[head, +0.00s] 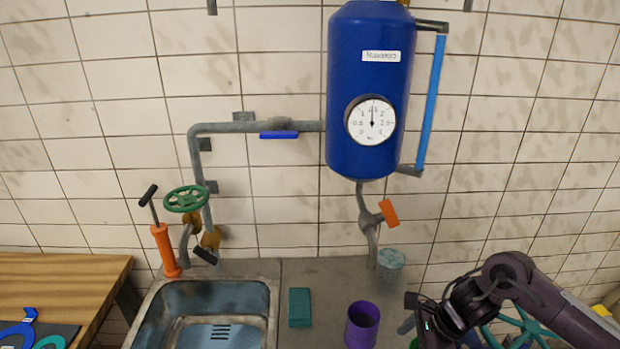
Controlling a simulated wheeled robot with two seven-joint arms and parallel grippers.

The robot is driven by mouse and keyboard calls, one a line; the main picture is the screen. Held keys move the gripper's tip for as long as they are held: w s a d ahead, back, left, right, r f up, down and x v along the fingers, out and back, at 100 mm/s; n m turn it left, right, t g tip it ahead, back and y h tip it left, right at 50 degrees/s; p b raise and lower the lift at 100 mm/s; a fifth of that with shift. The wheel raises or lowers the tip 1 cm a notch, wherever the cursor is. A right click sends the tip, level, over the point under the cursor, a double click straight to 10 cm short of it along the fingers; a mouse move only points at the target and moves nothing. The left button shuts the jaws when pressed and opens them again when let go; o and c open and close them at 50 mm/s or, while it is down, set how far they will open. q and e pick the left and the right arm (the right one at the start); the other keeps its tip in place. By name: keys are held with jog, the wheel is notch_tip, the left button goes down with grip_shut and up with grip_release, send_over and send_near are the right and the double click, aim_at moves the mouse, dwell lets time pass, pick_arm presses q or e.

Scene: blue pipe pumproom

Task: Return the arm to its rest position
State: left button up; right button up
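My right arm comes in from the lower right, with its bent joint high and its wrist low. My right gripper (421,318) is at the bottom of the head view, right of a purple cup (362,325) and apart from it. Its fingers are small and partly hidden by the wrist, so I cannot tell whether they are open or shut. My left arm and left gripper are out of view.
A blue tank (365,70) with a gauge hangs on the tiled wall. An orange valve handle (389,213) and a grey cup (390,259) are below it. A sink (275,300), green sponge (300,307) and orange pump (164,248) are left. A green wheel (520,325) lies behind my arm.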

jog(key=s+a+r+m+t, duration=0.1)
jog(key=a+r+m+t, duration=0.15)
jog(key=a+m, duration=0.7)
jog(key=a+r+m+t, duration=0.1)
jog(key=a+m+t, duration=0.4)
jog(key=m, duration=0.8)
jog(key=s+d+f+m+g+h, duration=0.1)
jog(key=s+d+m+g+h, duration=0.15)
jog(key=s+d+m, duration=0.85)
jog(key=s+d+f+m+g+h, duration=0.2)
jog(key=s+d+m+g, duration=0.15)
jog(key=m, duration=1.35)
notch_tip(320, 180, down, 34)
jog(key=s+b, duration=0.2)
jog(key=b, duration=0.4)
pick_arm(q)
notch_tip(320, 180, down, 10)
jog(key=b, duration=0.4)
pick_arm(e)
jog(key=s+d+f+g, duration=0.1)
jog(key=s+d+f, duration=0.1)
jog(key=s+f, duration=1.7)
notch_tip(320, 180, down, 4)
jog(key=shift+s+d+f+n, duration=0.25)
jog(key=shift+s+d+n, duration=0.1)
jog(key=shift+s+d, duration=0.05)
